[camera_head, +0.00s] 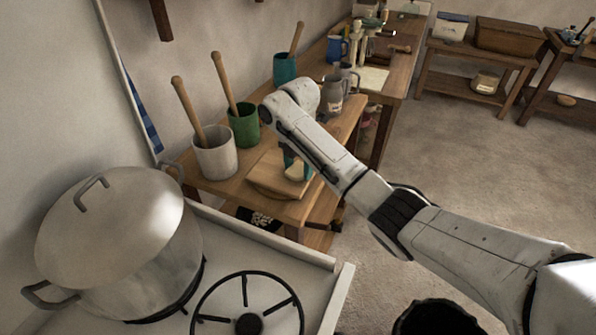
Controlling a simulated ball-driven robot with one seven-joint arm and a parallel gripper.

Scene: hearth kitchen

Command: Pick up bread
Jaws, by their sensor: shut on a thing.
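The bread (294,173) is a small, pale, rounded piece over a wooden board (262,176) on the wooden side table. My gripper (297,165) points down at it from above, with dark fingers on either side of the bread. The gripper is shut on the bread. My forearm hides most of the gripper and part of the board. I cannot tell whether the bread still touches the board.
A white mug (215,155), a green mug (244,125) and a teal mug (285,68), each with a wooden handle sticking out, stand left and behind. A grey jug (331,95) stands behind my arm. A large pot (120,240) sits on the stove in front.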

